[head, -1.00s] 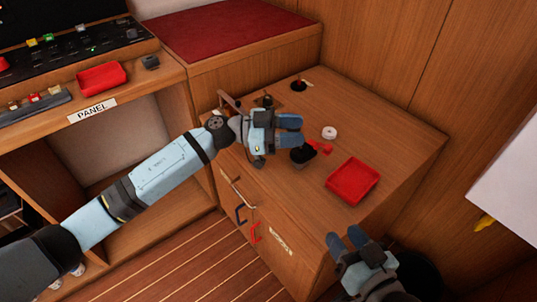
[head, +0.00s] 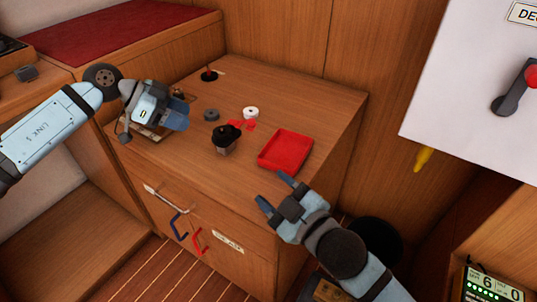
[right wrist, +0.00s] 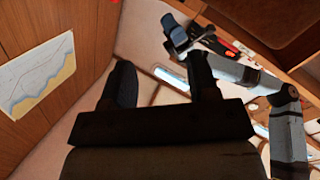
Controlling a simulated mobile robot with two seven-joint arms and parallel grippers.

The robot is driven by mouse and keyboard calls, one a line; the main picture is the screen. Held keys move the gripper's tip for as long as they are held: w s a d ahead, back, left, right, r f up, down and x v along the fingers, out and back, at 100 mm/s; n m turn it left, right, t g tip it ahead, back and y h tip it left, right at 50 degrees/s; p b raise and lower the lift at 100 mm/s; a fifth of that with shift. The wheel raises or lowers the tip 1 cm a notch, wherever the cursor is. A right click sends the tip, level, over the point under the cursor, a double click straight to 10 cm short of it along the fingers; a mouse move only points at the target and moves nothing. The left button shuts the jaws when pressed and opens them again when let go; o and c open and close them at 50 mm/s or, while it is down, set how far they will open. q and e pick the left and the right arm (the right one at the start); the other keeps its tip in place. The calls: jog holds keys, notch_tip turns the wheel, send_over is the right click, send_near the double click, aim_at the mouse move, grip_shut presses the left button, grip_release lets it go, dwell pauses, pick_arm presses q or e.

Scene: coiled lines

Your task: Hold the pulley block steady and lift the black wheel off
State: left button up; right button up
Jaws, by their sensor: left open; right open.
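In the head view, a small grey block (head: 223,148), seemingly the pulley block, stands near the front edge of the wooden counter. A black wheel-like piece (head: 229,133) sits on top of it. My left gripper (head: 182,116) is open and empty over the counter's left part, left of the block and apart from it. My right gripper (head: 276,191) is open and empty in front of the red tray, right of and nearer than the block. Its two dark fingers stand apart in the right wrist view (right wrist: 162,80).
A red tray (head: 286,150) lies right of the block. A white ring (head: 250,113), a grey ring (head: 211,115) and small red pieces (head: 250,124) lie behind it. A black-knobbed post (head: 209,75) stands at the back. A white panel (head: 480,85) hangs at the right.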

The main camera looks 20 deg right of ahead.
jog(key=w+n+h, duration=0.1)
jog(key=w+n, duration=0.1)
jog(key=w+d+n+t+h, duration=0.1)
jog(key=w+n+h, duration=0.3)
jog(key=w, duration=0.1)
jog(key=shift+d+r+n+t, duration=0.15)
jog(key=shift+r+n+t, duration=0.15)
jog(key=shift+r, duration=0.05)
jog(key=shift+w+d+r+n+h, duration=0.2)
jog(key=shift+w+n+h, duration=0.2)
jog(key=shift+w, duration=0.05)
jog(key=w, duration=1.3)
jog(key=shift+w+a, duration=0.3)
jog(key=shift+a, duration=0.05)
jog(key=shift+c, duration=0.3)
